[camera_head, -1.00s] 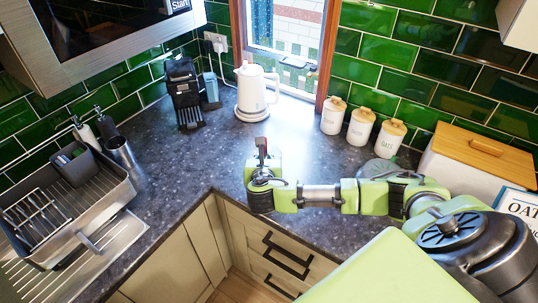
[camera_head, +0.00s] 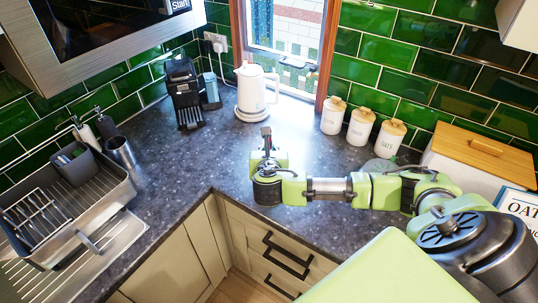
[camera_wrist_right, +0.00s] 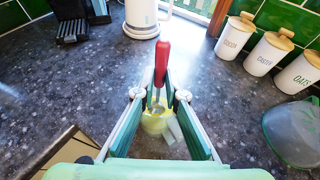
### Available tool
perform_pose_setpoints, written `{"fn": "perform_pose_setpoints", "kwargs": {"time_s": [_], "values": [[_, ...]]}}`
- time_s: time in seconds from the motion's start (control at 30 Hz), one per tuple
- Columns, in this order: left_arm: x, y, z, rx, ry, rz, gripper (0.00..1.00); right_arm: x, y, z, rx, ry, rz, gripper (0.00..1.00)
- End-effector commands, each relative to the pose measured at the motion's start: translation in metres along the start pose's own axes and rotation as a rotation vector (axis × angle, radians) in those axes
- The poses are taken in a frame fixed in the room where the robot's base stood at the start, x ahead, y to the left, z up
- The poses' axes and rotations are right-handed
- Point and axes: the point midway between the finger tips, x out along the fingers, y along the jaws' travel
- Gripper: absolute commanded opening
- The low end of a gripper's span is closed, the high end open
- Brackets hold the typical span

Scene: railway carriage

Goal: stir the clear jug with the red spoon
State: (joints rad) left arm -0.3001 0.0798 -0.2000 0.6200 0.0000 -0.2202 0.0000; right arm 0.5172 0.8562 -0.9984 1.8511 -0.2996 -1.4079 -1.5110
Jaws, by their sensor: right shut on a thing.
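The red spoon (camera_wrist_right: 161,62) is upright in the right wrist view, its red handle sticking up between the fingers of my right gripper (camera_wrist_right: 158,95). The gripper is shut on it. Directly below the fingers is a see-through vessel with pale yellow in it (camera_wrist_right: 153,123), which looks like the clear jug. The spoon's lower end points down into it, but the fingers hide most of the vessel and I cannot tell how deep the spoon is. In the head view my right gripper (camera_head: 266,140) is above the worktop near the corner. My left gripper is not in view.
A white kettle (camera_head: 252,92) stands behind the gripper, with a black appliance (camera_head: 184,92) to its left. White canisters (camera_head: 361,128) and a clear rounded thing with a green rim (camera_wrist_right: 293,130) are to the right. A dish rack (camera_head: 105,190) is at left; the worktop before it is clear.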

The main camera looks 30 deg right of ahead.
Motion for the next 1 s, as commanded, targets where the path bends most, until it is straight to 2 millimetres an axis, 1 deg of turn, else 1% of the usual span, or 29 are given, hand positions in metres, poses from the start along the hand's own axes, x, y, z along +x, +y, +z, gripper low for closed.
{"fn": "perform_pose_setpoints", "kwargs": {"time_s": [0.1, 1.0], "values": [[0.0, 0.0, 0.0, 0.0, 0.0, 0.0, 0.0, -0.005, 0.0, 0.012, 0.002, -0.002, 0.0, 0.0], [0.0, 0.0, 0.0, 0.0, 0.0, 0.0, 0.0, -0.039, 0.0, 0.096, 0.002, -0.003, 0.0, 0.0]]}}
